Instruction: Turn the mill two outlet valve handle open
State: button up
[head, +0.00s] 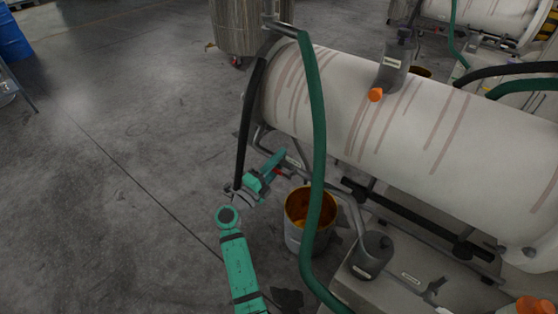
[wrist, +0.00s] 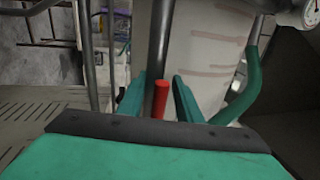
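A red valve handle (wrist: 160,100) stands upright in the wrist view, with a dark vertical pipe or hose (wrist: 160,40) behind it. My gripper (wrist: 157,90) has its two green fingers apart, one on each side of the red handle. A gap shows on both sides; I cannot tell how deep the handle is between the fingers. In the head view my gripper (head: 278,159) is beside the near left end of the white mill drum (head: 340,90). A bit of red (head: 278,172) shows just below the fingers. The valve body is hidden.
An open bucket with orange-brown contents (head: 292,230) stands right of my gripper. A green hose (head: 317,130) hangs in front of the drum, and a black hose (head: 247,130) hangs left of it. Open concrete floor (head: 110,160) lies to the left.

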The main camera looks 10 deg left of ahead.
jog(key=shift+w, duration=0.1)
jog(key=v, duration=1.1)
jog(key=shift+f, duration=0.15)
jog(key=s+d+f+n+g+y, duration=0.2)
jog(key=s+d+f+n+y, duration=0.15)
jog(key=s+f+n, duration=0.55)
jog(key=s+d+f+n+g+y, duration=0.2)
jog(key=s+d+f+n+y, duration=0.15)
jog(key=s+f, duration=0.7)
jog(key=s+d+n+y, duration=0.35)
jog(key=s+n, duration=0.45)
jog(key=s, duration=0.8)
jog(key=s+d+r+n+t, duration=0.1)
jog(key=s+d+r+n, duration=0.2)
jog(key=s+r, duration=0.6)
notch_tip(320, 180, up, 4)
jog(key=shift+s+d+f+n+t+h, duration=0.1)
jog(key=shift+s+d+n+t+h, duration=0.25)
jog(key=shift+d, duration=0.5)
